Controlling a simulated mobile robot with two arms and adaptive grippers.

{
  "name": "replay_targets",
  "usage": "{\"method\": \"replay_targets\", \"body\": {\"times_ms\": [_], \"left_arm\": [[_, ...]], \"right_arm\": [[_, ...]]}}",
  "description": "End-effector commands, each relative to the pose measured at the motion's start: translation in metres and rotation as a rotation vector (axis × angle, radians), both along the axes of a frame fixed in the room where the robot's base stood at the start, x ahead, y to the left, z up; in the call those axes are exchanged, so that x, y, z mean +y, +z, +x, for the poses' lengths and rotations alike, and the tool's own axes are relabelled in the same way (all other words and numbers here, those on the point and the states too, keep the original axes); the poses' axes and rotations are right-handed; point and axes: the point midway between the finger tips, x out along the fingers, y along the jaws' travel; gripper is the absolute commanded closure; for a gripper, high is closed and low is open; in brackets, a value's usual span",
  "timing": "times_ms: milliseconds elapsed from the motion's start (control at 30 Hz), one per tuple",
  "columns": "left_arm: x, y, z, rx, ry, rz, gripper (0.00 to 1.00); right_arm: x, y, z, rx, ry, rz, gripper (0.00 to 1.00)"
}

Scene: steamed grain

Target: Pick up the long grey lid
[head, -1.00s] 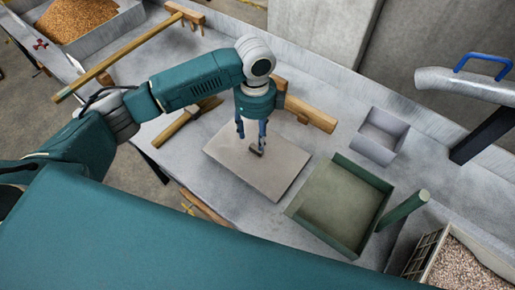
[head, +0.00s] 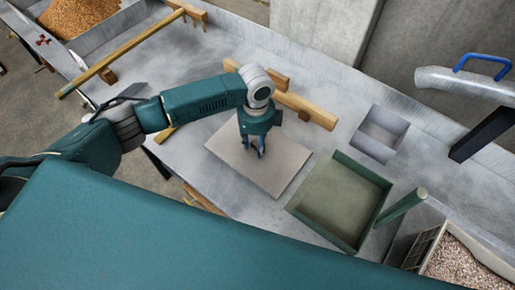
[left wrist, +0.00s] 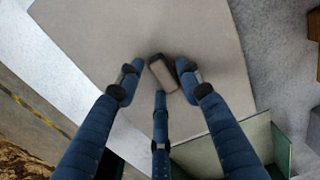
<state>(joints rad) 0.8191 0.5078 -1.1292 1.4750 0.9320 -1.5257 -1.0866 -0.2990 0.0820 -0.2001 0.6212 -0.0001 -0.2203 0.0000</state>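The long grey lid (head: 283,165) is a flat rectangular plate lying on the metal bench, left of the green tray. It also fills the upper part of the left wrist view (left wrist: 90,30). A small dark-edged block handle (left wrist: 164,72) stands on the lid. My left gripper (head: 256,152) points down at the lid's middle. In the left wrist view its three blue fingers (left wrist: 160,84) surround the handle. The right finger is close against it, and a small gap shows at the left finger. In the head view the gripper hides the handle. My right gripper is out of view.
A green open tray (head: 368,178) with a handle stands right of the lid, and a small grey open box (head: 402,133) stands behind it. Wooden bars (head: 310,108) lie behind the gripper. A grain bin (head: 108,33) is at far left, and a metal pipe (head: 460,84) juts in at right.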

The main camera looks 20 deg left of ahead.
Motion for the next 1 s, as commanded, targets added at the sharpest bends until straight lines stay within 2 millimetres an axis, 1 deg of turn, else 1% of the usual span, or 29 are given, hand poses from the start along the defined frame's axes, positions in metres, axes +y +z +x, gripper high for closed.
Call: {"method": "replay_targets", "body": {"times_ms": [33, 133, 167, 467, 633, 767, 867, 1000], "left_arm": [[0.000, 0.000, 0.000, 0.000, 0.000, 0.000, 0.79], [0.000, 0.000, 0.000, 0.000, 0.000, 0.000, 0.99], [0.000, 0.000, 0.000, 0.000, 0.000, 0.000, 1.00], [0.000, 0.002, 0.001, -0.002, 0.000, -0.001, 1.00], [0.000, 0.011, 0.001, -0.003, -0.001, -0.001, 1.00], [-0.001, 0.027, 0.002, -0.005, -0.001, -0.002, 1.00], [-0.001, 0.047, 0.003, -0.007, 0.000, -0.002, 1.00], [0.000, 0.080, 0.003, -0.007, 0.000, -0.001, 1.00]], "right_arm": [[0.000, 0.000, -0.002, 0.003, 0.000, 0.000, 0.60], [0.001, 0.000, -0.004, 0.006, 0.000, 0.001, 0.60], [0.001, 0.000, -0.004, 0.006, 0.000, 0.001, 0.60], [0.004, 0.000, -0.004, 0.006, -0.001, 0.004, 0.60], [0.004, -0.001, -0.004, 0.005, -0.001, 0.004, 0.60], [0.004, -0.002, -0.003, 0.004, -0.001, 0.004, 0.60], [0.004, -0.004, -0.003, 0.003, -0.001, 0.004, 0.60], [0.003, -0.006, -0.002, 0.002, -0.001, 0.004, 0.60]]}}
